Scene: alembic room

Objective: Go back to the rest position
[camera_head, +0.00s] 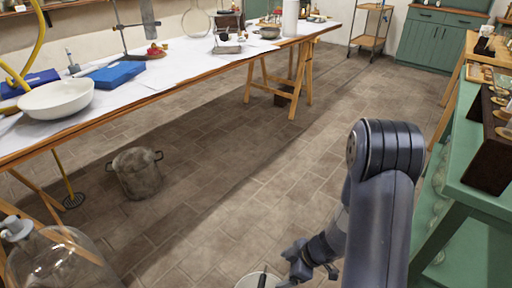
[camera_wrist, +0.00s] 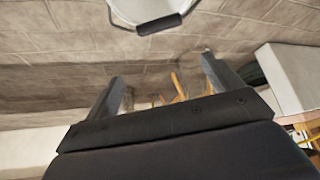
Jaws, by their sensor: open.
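My gripper (camera_head: 312,268) is low over the tiled floor at the bottom of the head view, at the end of my dark arm. In the wrist view my gripper (camera_wrist: 166,84) shows two fingers spread wide apart with nothing between them. A pale round bucket-like vessel (camera_head: 260,281) stands just left of my gripper, cut off by the bottom edge. What looks like the same vessel (camera_wrist: 150,8), with a dark handle grip, shows at the top of the wrist view. It is apart from the fingers.
A long table (camera_head: 190,68) with a white bowl (camera_head: 56,98) runs along the left. A metal pot (camera_head: 136,174) and a glass vessel (camera_head: 60,262) stand on the floor. A green bench (camera_head: 480,195) is close on the right. The middle floor is clear.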

